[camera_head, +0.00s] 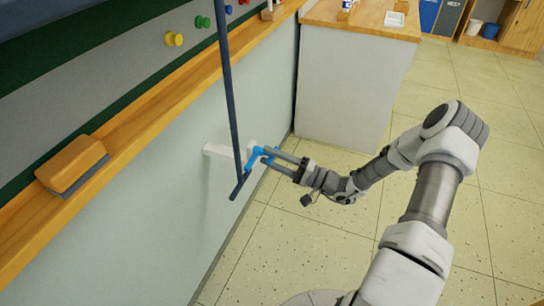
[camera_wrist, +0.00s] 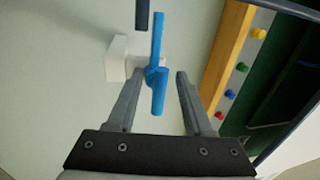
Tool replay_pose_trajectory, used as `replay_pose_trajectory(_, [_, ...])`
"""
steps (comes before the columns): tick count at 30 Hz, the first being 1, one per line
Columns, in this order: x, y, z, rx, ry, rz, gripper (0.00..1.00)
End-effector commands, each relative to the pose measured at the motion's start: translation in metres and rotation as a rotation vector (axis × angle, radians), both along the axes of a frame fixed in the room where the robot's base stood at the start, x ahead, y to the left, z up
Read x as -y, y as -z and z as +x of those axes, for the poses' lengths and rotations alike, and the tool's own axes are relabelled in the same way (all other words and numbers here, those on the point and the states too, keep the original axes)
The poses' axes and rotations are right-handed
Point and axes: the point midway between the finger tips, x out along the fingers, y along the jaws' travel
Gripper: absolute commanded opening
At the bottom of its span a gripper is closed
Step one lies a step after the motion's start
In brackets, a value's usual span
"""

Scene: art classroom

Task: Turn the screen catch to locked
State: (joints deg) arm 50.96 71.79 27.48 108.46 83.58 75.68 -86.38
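The screen catch is a blue lever (camera_head: 256,153) on a white bracket (camera_head: 215,150) that stands out from the pale wall panel below the board. In the wrist view the lever (camera_wrist: 158,42) points up and down the picture, its lower end between my fingers, and the bracket (camera_wrist: 116,60) is to its left. A dark pull rod (camera_head: 228,90) with a short crossbar hangs in front of the bracket. My gripper (camera_head: 270,156) is open around the lever's near end. The wrist view shows gaps between the lever and both fingers (camera_wrist: 160,74).
A wooden ledge (camera_head: 150,115) with a board eraser (camera_head: 72,164) runs along the board above the catch. Coloured magnets (camera_head: 174,39) sit on the board. A cabinet (camera_head: 345,85) stands beyond. The tiled floor to the right is clear.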

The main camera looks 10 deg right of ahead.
Motion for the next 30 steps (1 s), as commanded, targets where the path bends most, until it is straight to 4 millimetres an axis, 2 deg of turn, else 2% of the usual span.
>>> replay_pose_trajectory(5, [0.015,0.002,-0.01,-0.002,0.004,0.0,0.52])
replay_pose_trajectory(21, [0.114,0.027,-0.081,0.001,0.004,-0.001,0.52])
replay_pose_trajectory(25, [0.129,0.031,-0.092,0.001,0.003,0.001,0.52])
replay_pose_trajectory(30, [0.138,0.033,-0.099,0.0,0.002,0.0,0.52])
